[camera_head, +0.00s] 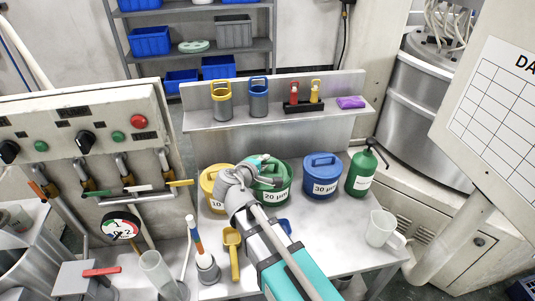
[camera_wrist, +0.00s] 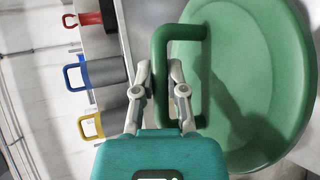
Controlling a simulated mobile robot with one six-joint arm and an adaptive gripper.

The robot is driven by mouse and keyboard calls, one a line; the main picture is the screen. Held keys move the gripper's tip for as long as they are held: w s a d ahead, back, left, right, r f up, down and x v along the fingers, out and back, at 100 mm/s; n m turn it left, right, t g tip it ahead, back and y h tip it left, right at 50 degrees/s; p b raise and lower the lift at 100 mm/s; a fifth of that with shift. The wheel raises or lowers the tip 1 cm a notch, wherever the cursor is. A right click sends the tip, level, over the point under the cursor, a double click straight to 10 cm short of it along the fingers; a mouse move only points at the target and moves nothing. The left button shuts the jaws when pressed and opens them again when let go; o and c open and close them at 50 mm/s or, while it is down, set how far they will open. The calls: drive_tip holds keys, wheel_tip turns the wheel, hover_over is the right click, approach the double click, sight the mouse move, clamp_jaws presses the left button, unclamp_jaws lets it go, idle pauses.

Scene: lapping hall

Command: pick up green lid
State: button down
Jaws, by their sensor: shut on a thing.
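The green lid (camera_wrist: 255,70) fills the right of the wrist view, a round disc with a bar handle (camera_wrist: 180,32). My gripper (camera_wrist: 161,70) is shut on this handle, one finger on each side. In the head view the green lid (camera_head: 281,171) is at the green bucket marked 20 µm (camera_head: 276,196), partly hidden by my gripper (camera_head: 267,162) and arm. I cannot tell whether the lid still touches the bucket's rim.
A yellow bucket (camera_head: 208,186) stands left and a blue 30 µm bucket (camera_head: 321,180) right. A green bottle (camera_head: 361,174) and a white jug (camera_head: 380,228) are further right. A shelf (camera_head: 278,115) with small handled containers runs behind. A yellow scoop (camera_head: 233,254) lies in front.

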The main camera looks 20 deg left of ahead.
sight(264, 173)
drive_tip(key=shift+s+r, duration=0.2)
drive_tip(key=shift+s, duration=0.3)
drive_tip(key=shift+r, duration=0.1)
idle(0.3)
wheel_tip(264, 173, up, 10)
drive_tip(key=p, duration=1)
drive_tip(key=shift+p, duration=0.3)
